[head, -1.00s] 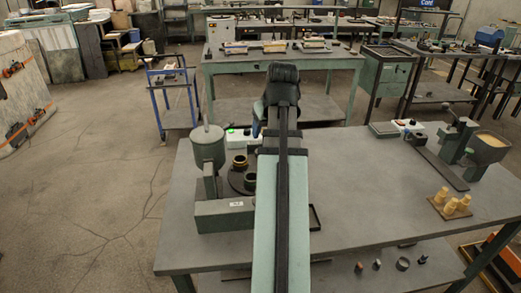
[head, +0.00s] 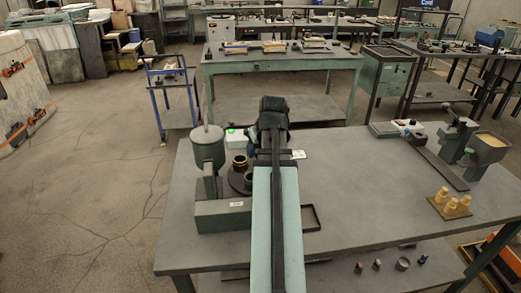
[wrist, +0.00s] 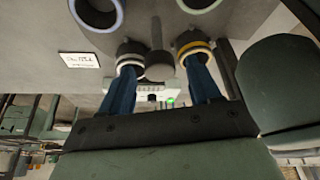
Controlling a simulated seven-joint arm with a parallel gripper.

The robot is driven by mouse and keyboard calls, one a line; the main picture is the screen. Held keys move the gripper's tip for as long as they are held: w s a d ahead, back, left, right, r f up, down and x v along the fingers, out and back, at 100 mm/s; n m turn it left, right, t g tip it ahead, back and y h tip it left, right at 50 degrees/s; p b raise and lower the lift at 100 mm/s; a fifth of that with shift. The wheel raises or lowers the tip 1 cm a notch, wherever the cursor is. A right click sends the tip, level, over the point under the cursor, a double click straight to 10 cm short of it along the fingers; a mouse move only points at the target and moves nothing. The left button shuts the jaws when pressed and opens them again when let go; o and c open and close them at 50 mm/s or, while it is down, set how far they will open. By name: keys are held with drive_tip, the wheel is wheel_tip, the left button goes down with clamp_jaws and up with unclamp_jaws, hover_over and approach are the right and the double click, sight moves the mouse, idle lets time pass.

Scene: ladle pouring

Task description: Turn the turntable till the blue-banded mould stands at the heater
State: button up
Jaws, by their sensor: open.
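My gripper (wrist: 160,74) is open, its two blue fingers pointing up the wrist view. A round grey post (wrist: 159,66) shows between the fingertips. A white-banded mould (wrist: 130,60) appears by the left fingertip and a yellow-banded mould (wrist: 193,45) by the right one; I cannot tell whether they touch. The blue-banded mould (wrist: 97,12) is at the top left, cut by the picture edge, apart from the fingers. In the head view, the dark turntable (head: 238,182) is partly hidden by my arm. A white box with a green light, perhaps the heater (head: 236,136), stands behind it.
A grey-green pot on a stand (head: 207,148) rises close to the left of the turntable. A white card (wrist: 80,60) lies on the bench, and a shallow dark tray (head: 311,217) is right of my arm. The middle of the bench (head: 370,190) is clear.

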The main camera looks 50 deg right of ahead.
drive_tip(key=shift+w+f, duration=0.1)
drive_tip(key=shift+f, duration=0.15)
clamp_jaws()
idle(0.6)
